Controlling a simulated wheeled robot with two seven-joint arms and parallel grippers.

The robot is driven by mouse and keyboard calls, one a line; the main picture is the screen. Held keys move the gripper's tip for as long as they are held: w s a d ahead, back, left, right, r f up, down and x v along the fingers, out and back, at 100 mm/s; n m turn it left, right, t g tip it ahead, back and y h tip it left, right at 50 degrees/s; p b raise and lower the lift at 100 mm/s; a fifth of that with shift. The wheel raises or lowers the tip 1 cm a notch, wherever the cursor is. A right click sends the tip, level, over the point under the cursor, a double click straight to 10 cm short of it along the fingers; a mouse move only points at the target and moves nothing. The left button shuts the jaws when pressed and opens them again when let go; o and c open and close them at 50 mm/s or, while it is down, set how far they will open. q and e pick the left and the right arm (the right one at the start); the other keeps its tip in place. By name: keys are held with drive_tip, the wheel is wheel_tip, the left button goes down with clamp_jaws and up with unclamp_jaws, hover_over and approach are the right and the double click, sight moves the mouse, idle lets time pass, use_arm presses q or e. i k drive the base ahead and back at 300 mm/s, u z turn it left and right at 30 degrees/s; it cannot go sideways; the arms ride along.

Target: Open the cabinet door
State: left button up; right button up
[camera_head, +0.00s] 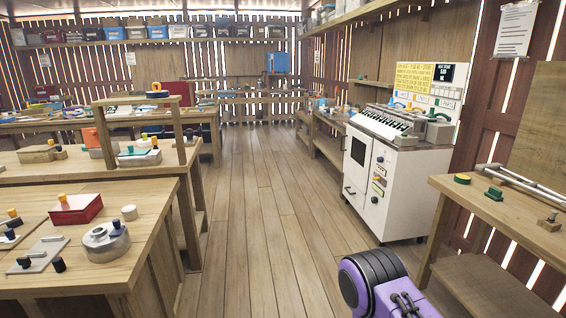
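A white cabinet (408,190) stands on the floor against the right wall. Its front carries a dark window-like panel (357,150), a dark handle (349,191) low on the left, and a round dark knob (374,199). No open gap shows on the front, so its door looks closed. A purple and black rounded part of my own arm shows at the bottom, right of centre, well in front of the cabinet. No gripper fingers are visible on it. My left arm does not show.
A wooden table (480,205) stands at the near right, beside the cabinet. The plank floor (260,200) between them is clear. Shelves with bins (115,33) run along the back.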

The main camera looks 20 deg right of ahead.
sight(358, 150)
drive_tip(key=z, duration=0.15)
drive_tip(key=i, duration=1.9)
drive_tip(key=z, duration=0.7)
drive_tip(key=i, duration=2.55)
drive_tip(key=z, duration=1)
drive_tip(key=i, duration=1.35)
drive_tip(key=z, duration=0.2)
